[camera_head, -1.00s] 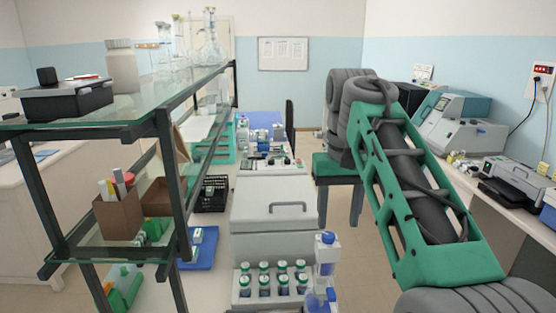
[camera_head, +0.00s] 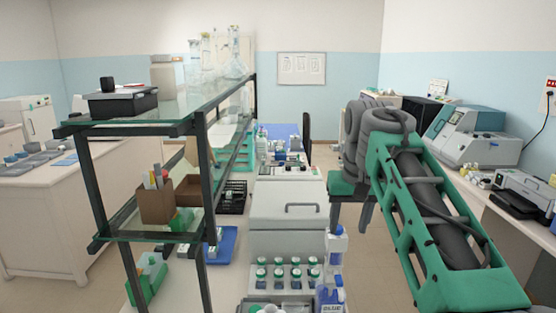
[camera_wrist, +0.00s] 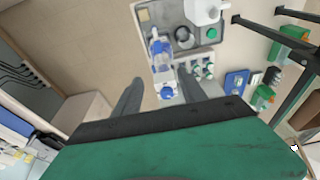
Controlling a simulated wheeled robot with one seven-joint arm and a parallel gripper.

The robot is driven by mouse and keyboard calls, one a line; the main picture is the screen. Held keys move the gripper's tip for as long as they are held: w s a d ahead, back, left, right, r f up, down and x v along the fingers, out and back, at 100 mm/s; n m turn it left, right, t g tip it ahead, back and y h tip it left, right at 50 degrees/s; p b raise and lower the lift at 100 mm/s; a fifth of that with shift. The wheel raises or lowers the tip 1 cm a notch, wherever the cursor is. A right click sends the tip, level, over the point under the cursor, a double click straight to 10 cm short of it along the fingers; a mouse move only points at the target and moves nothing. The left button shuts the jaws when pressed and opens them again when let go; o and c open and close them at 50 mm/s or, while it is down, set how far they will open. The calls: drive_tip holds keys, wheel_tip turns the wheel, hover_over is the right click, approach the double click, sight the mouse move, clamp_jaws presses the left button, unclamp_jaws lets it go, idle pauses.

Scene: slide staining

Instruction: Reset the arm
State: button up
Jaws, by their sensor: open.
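My gripper (camera_wrist: 160,78) shows in the wrist view as two dark fingers spread apart, with nothing held between them. My green and dark grey arm (camera_head: 425,205) fills the right of the head view, bent at a raised elbow.
A glass shelf rack (camera_head: 205,180) stands left of the bench, with glassware and a black box (camera_head: 123,103) on top. A grey lidded unit (camera_head: 288,212) and green-capped bottles (camera_head: 295,275) are centre. A side counter with instruments (camera_head: 470,138) runs along the right.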

drive_tip(key=x, duration=0.6)
drive_tip(key=s+x, duration=0.1)
drive_tip(key=x, duration=0.2)
drive_tip(key=shift+f, duration=0.35)
drive_tip(key=s+f, duration=0.1)
drive_tip(key=f, duration=0.1)
drive_tip(key=s+f, duration=0.1)
drive_tip(key=f, duration=0.1)
drive_tip(key=s+f, duration=0.1)
drive_tip(key=shift+s+f, duration=0.2)
drive_tip(key=shift+f, duration=0.2)
drive_tip(key=s+f+t+b, duration=0.2)
drive_tip(key=s+f, duration=0.5)
drive_tip(key=s, duration=0.8)
drive_tip(key=shift+s+f+b, duration=0.2)
drive_tip(key=shift+s+b, duration=0.15)
drive_tip(key=shift+b, duration=0.5)
